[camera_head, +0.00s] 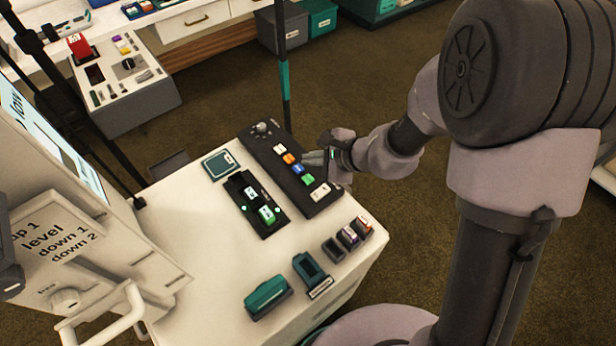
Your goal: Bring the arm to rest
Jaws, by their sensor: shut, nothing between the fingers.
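My gripper (316,158) is at the middle of the picture, over the right side of a long black button panel (265,149). Its fingers point left toward the row of coloured buttons and are shut with nothing between them. From this angle I cannot tell whether the fingertips touch the panel. My arm (395,150) reaches in from the right, with its elbow raised and its wrist bent low over the white console top (190,215).
A black tray (276,228) with lit switches, a teal box (268,296) and small dark holders (333,250) stand on the console. A thin dark pole (284,75) rises behind the panel. A white cabinet (150,262) stands at left. Brown floor (385,75) is clear behind.

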